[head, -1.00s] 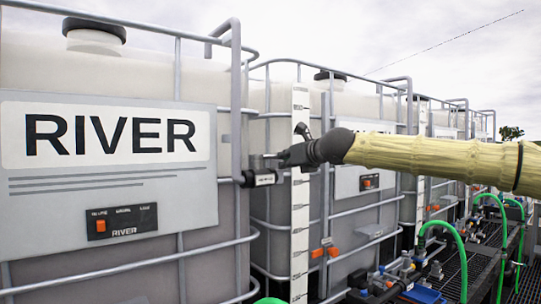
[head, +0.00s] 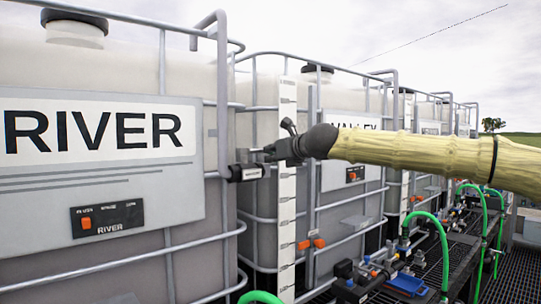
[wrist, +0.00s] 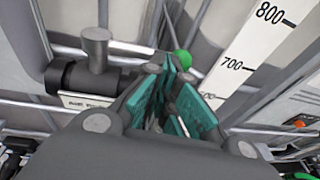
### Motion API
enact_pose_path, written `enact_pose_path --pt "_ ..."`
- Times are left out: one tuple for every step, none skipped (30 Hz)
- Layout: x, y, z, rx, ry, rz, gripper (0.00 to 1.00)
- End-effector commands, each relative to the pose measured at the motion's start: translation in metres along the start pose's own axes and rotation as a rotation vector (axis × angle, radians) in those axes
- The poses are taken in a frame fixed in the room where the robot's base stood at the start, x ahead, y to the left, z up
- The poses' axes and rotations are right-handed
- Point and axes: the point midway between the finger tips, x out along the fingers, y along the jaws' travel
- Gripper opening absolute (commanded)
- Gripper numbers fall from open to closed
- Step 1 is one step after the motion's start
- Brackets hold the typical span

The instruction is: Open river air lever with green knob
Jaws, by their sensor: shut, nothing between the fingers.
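The green knob (wrist: 183,61) shows in the wrist view just beyond my fingertips, partly hidden behind them. Its lever is mostly hidden by my fingers. The dark valve body (wrist: 85,78) with a grey upright stem and a white label partly reading "AIR" lies left of my fingers. In the head view the valve (head: 246,172) sticks out at the right edge of the RIVER tank (head: 100,195). My gripper (head: 272,150) is beside and slightly above it. In the wrist view my gripper's (wrist: 172,88) teal-padded fingers are shut and empty. I cannot tell whether they touch the knob.
A white measuring scale (head: 287,200) stands right behind my gripper. Metal cage bars (head: 228,120) surround the tanks. More tanks (head: 350,120) recede to the right. Green hoses (head: 428,218) and fittings lie low at the right, along a grated walkway (head: 465,270).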

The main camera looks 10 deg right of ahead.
Motion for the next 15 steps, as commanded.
enact_pose_path --pt "-0.001 0.000 0.000 0.000 0.000 0.000 0.00" --pt "-0.002 0.000 0.001 0.000 0.000 0.001 0.00" --pt "-0.003 0.000 0.001 0.000 0.000 0.001 0.00" --pt "-0.004 0.000 0.002 0.000 -0.001 0.002 0.00" --pt "-0.007 -0.001 0.002 0.000 -0.001 0.002 0.00" --pt "-0.010 -0.001 0.003 0.000 -0.001 0.002 0.00" --pt "-0.013 -0.001 0.003 0.000 -0.001 0.003 0.00" --pt "-0.017 -0.001 0.003 -0.001 -0.001 0.004 0.00" --pt "-0.021 -0.002 0.004 0.000 -0.001 0.005 0.00" --pt "-0.025 -0.003 0.005 0.000 -0.001 0.006 0.00" --pt "-0.029 -0.003 0.005 0.000 -0.001 0.007 0.00" --pt "-0.035 -0.004 0.001 0.000 -0.002 0.008 0.00" --pt "-0.040 -0.004 0.001 0.000 -0.004 0.008 0.00" --pt "-0.044 -0.004 0.002 0.000 -0.004 0.008 0.00" --pt "-0.050 -0.004 0.002 0.000 -0.004 0.010 0.00"
